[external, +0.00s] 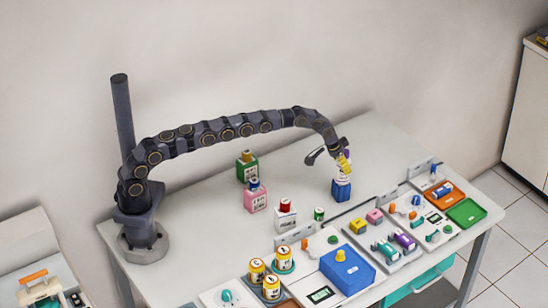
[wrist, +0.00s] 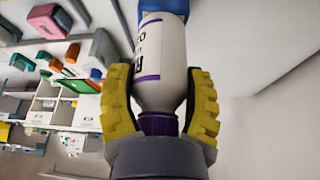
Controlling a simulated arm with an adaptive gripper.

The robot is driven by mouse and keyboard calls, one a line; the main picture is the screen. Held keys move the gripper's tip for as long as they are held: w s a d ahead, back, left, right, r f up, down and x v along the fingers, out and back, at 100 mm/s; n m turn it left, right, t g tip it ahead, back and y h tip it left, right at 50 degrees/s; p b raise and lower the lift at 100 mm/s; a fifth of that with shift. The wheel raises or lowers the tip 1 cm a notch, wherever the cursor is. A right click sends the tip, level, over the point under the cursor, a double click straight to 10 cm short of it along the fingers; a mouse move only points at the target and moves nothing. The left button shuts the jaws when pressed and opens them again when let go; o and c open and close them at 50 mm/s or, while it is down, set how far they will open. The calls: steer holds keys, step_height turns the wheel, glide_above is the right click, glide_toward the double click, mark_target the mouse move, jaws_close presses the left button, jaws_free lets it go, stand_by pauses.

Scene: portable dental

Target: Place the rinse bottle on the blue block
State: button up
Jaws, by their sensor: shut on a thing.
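My gripper (external: 343,162) reaches down over the back part of the white table. Its yellow fingers (wrist: 160,74) are shut around the cap end of the rinse bottle. The rinse bottle (wrist: 161,60) is white, with a purple cap and purple bands on its label. The blue block (external: 341,191) stands on the table directly below my gripper. It also shows beyond the bottle's base in the wrist view (wrist: 165,5). The bottle looks upright above the block. Its base meets the blue in the picture, but I cannot tell whether they touch. In the external view the fingers hide much of the bottle.
A red-capped bottle (external: 285,214) and a small green-topped bottle (external: 319,214) stand nearer the front. Trays, a blue box (external: 347,268) and small parts crowd the front edge. The table behind the block is clear.

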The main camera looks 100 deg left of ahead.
steer(key=shift+f, duration=0.15)
steer(key=o, duration=1.1)
steer(key=v, duration=1.2)
